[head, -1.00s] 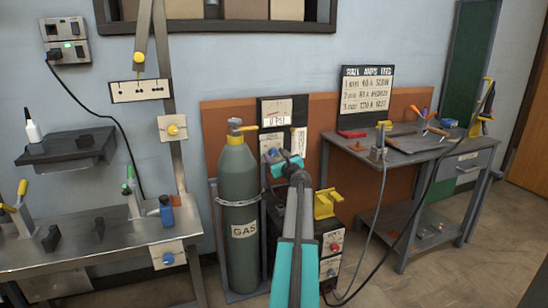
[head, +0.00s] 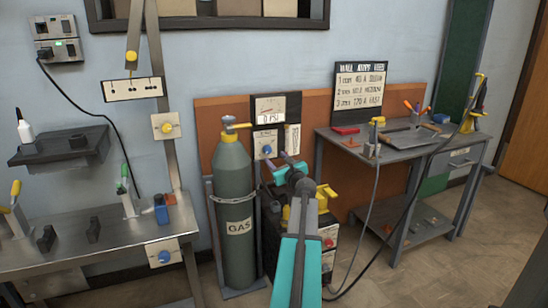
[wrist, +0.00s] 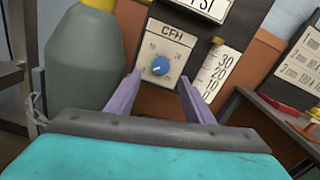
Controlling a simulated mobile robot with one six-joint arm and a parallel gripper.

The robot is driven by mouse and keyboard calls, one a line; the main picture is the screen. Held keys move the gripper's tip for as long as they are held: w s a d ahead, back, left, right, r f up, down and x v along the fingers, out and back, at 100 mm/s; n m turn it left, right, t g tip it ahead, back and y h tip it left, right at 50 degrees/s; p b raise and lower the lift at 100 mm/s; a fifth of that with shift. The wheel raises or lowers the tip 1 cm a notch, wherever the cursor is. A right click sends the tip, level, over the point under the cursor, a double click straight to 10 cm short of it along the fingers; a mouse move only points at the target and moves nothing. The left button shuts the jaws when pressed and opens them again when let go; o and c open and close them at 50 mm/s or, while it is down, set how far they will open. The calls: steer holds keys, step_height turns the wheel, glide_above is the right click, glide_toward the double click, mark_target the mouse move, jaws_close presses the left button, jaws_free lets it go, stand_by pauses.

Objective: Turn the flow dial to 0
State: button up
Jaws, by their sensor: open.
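The flow dial is a blue knob (wrist: 160,66) on a pale plate marked CFH (wrist: 165,50), with 10 and 20 readable on its scale. The knob's exact pointer setting is too small to tell. In the head view the blue dial (head: 267,150) sits below the PSI gauge (head: 271,108), right of the gas cylinder. My gripper (wrist: 160,78) is open and empty. Its two purple fingers point toward the plate, with the knob seen between and just beyond their tips. In the head view my gripper (head: 280,160) is just below and right of the dial, apparently not touching it.
The grey gas cylinder (head: 234,190) stands close on the left. A flow tube scale (wrist: 215,72) is right of the dial. A machine with a yellow part (head: 327,196) stands below right. A workbench (head: 400,150) is at the right, a metal table (head: 90,245) at the left.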

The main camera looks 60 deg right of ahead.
steer(key=shift+p+v, duration=0.35)
steer(key=shift+v, duration=2.45)
steer(key=shift+w+f, duration=0.1)
